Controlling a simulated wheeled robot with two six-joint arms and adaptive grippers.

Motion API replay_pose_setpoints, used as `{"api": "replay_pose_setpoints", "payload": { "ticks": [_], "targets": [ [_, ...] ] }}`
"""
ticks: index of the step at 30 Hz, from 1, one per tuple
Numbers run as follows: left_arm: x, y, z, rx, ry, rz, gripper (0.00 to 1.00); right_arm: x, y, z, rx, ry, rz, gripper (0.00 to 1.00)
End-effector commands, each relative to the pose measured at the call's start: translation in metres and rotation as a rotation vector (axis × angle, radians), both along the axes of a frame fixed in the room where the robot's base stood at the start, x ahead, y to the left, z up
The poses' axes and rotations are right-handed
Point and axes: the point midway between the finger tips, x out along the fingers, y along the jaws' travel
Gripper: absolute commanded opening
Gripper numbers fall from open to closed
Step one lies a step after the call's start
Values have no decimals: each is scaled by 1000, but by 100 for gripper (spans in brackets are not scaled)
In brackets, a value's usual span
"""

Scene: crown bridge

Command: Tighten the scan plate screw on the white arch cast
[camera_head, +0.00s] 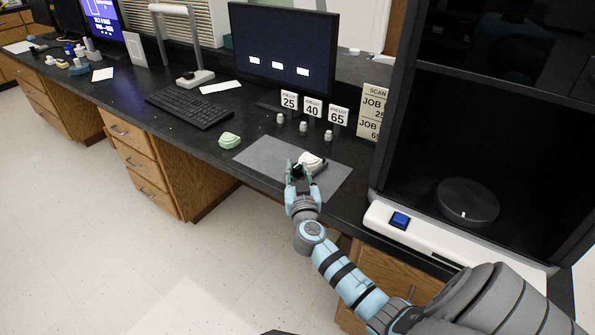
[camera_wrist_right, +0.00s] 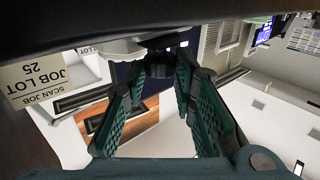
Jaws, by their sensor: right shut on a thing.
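The white arch cast (camera_head: 314,160) sits on the grey mat on the black counter. My right gripper (camera_head: 299,167) is at the near-left side of the cast. In the right wrist view my right gripper (camera_wrist_right: 159,75) has its green padded fingers closed on a small dark knob (camera_wrist_right: 158,66), which appears to be the scan plate screw. A pale rounded part, probably of the cast, shows beside the knob in that view. The scan plate itself is mostly hidden in the head view. My left gripper is not in view.
The grey mat (camera_head: 266,155) has bare room left of the cast. A pale green cast (camera_head: 229,140) lies just left of the mat. Small white pieces stand before the number cards (camera_head: 313,108). A keyboard (camera_head: 189,108), a monitor (camera_head: 283,55) and a scanner with a round platform (camera_head: 467,202) surround the area.

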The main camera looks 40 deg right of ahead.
Motion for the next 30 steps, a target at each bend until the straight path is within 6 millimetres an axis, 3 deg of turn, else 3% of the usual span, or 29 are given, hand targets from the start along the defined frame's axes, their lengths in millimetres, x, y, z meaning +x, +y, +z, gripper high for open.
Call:
{"api": "replay_pose_setpoints", "payload": {
  "ticks": [11, 20, 26, 30],
  "targets": [
    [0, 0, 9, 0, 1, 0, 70, 1, 2, 1, 3, 1, -81, 0],
    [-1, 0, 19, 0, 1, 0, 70, 5, 6, 1, 3, 1, -298, 0],
    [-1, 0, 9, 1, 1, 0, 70, 9, 8, -2, 0, -1, -475, 0],
    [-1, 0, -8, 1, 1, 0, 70, 11, 9, -4, 0, -3, -588, 0]
  ]
}}
